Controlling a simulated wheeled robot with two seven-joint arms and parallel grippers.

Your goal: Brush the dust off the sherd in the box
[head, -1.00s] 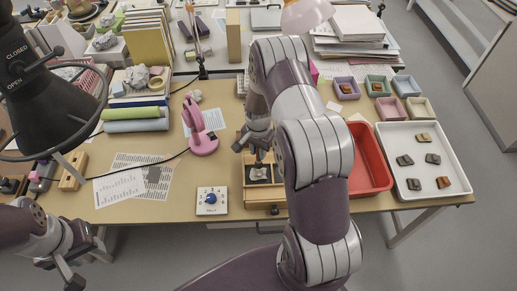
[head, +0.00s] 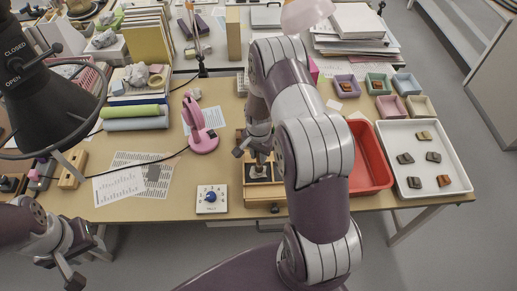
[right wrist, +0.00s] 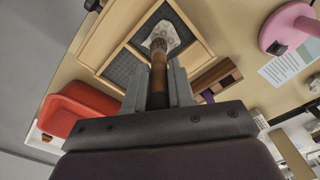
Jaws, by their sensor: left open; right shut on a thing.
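The sherd (right wrist: 169,34), pale with darker speckles, lies in a dark-lined compartment of the wooden box (right wrist: 111,34). In the head view the box front (head: 265,196) is near the table's front edge, and my right arm partly covers the box. My right gripper (right wrist: 158,92) is shut on the brush (right wrist: 158,72), which has a brown handle. The brush head is over the sherd and appears to touch it; exact contact is hard to tell. My left gripper (head: 76,271) is open and empty, off the table's front at lower left.
A red tray (head: 383,182) and a white tray (head: 440,190) with several sherds stand to the right. A dial box (head: 211,200) and pink lamp or stand (head: 202,140) are to the left. A black round-headed fixture (head: 40,110) fills the upper left.

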